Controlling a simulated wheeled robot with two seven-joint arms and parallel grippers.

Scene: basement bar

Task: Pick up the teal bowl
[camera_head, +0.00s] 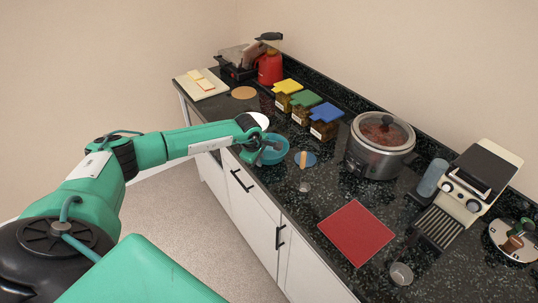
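The teal bowl (273,155) stands on the dark speckled counter near its front edge, in the middle of the head view. My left arm comes in from the left and its gripper (266,149) is at the bowl's near left rim. The gripper covers part of the rim. The fingers are small and dark here, so I cannot tell whether they are open or closed on the rim. My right gripper is not in view.
A white plate (259,119) lies just behind the bowl. A blue coaster (309,159) with a wooden-handled item lies to its right. Lidded jars (324,130), a slow cooker (379,158) and a coffee machine (480,177) line the back. A red mat (356,232) lies nearer.

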